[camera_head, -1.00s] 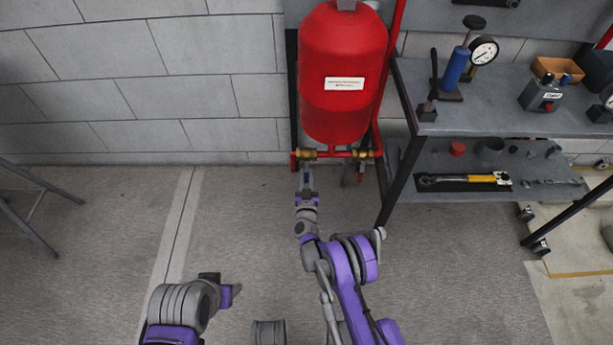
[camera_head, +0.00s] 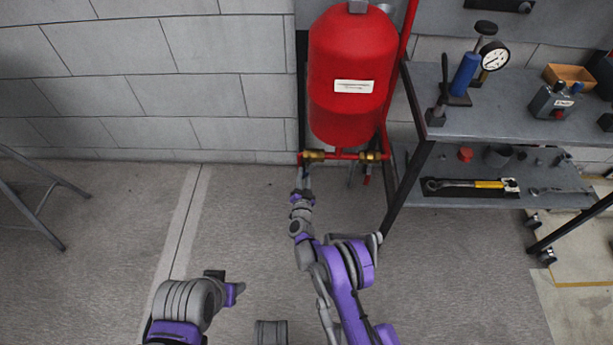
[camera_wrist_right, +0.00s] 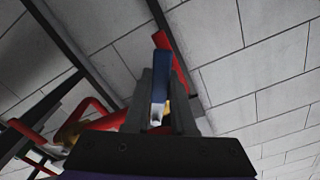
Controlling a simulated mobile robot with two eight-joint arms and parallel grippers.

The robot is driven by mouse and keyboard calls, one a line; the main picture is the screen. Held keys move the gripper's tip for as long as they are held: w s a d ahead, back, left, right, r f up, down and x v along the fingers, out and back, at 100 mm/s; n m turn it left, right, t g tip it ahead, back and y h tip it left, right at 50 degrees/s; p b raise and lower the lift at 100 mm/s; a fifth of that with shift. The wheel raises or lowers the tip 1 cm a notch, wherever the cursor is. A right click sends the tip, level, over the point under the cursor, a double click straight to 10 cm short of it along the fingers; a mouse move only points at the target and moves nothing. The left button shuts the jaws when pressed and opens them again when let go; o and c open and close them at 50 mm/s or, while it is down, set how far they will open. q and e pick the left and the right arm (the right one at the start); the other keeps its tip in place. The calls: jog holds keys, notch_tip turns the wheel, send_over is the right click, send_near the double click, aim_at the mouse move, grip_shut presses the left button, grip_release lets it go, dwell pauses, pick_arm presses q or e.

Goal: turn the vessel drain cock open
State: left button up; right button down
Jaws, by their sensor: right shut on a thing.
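The red vessel (camera_head: 350,90) stands against the wall, with brass fittings on the red pipe below it. The left brass fitting (camera_head: 313,155) sits just above my right gripper (camera_head: 305,180). In the right wrist view, my right gripper (camera_wrist_right: 160,110) is shut on a blue lever (camera_wrist_right: 161,75) with a pale end, which I take to be the drain cock's handle. A bit of brass shows behind the fingers, which hide most of the cock. My left arm is at the lower left of the head view; its fingers cannot be made out.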

jog(key=shift+a+r+m, duration=0.15)
jog(key=shift+a+m, duration=0.05)
jog(key=shift+m, duration=0.2)
jog(key=c, duration=0.7)
grip_release()
jog(key=shift+c, duration=0.2)
jog(key=shift+s, duration=0.15)
jog(key=s+p, duration=0.2)
jog(key=s, duration=0.8)
jog(key=shift+s, duration=0.3)
